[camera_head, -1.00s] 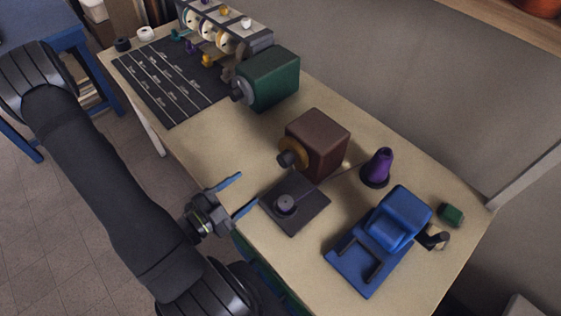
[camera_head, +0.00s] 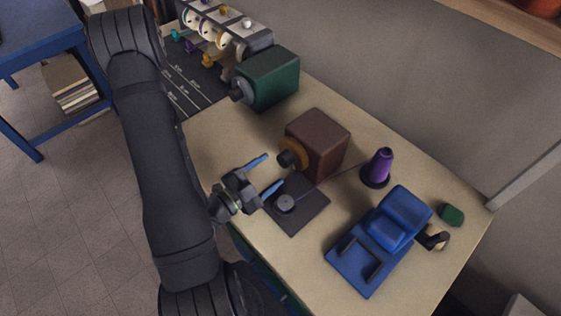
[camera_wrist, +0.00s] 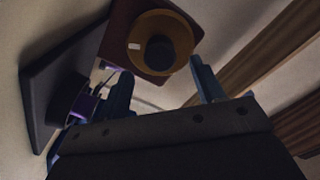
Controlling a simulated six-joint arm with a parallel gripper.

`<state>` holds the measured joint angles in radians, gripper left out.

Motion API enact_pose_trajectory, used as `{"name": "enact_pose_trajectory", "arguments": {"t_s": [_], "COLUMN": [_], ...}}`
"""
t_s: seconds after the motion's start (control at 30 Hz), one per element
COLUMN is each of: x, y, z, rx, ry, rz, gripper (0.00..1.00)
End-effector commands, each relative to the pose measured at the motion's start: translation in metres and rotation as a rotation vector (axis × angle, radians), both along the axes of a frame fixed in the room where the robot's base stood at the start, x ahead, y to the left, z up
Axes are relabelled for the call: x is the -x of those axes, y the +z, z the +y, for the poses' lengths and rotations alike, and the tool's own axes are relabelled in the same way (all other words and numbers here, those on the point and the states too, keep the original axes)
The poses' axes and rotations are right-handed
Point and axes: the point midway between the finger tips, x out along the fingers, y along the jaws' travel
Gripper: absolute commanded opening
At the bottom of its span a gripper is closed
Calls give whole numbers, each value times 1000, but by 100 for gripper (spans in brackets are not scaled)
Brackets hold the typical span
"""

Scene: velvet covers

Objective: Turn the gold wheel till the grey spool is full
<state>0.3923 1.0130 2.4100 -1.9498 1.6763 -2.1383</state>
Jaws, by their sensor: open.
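The gold wheel (camera_head: 292,156) with its dark knob sits on the near left face of a dark red-brown box (camera_head: 321,143). In the wrist view the gold wheel (camera_wrist: 173,28) shows ahead, between and beyond the fingertips. The grey spool (camera_head: 286,203) stands on a dark square plate (camera_head: 310,212) in front of the box; some purple shows on it in the wrist view (camera_wrist: 84,104). A purple thread cone (camera_head: 379,167) stands right of the box. My gripper (camera_head: 272,173) is open and empty, short of the wheel, with its blue fingers pointing toward it.
A green box (camera_head: 267,79) with a grey knob stands behind left. A blue machine (camera_head: 383,238) and a small green block (camera_head: 452,214) are at the right. A rack with colored spools (camera_head: 224,28) is at the back. Bare tabletop lies left of the brown box.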

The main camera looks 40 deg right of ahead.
Motion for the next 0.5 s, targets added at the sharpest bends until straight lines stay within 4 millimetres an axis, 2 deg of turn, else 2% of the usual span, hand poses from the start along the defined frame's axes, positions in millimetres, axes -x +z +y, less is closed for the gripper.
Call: {"name": "enact_pose_trajectory", "arguments": {"t_s": [0.3,0.5], "x": [1,0], "y": [0,0], "z": [-32,-45], "rx": [0,1], "ry": [-4,-2], "rz": [-2,-2], "gripper": [61,61]}}
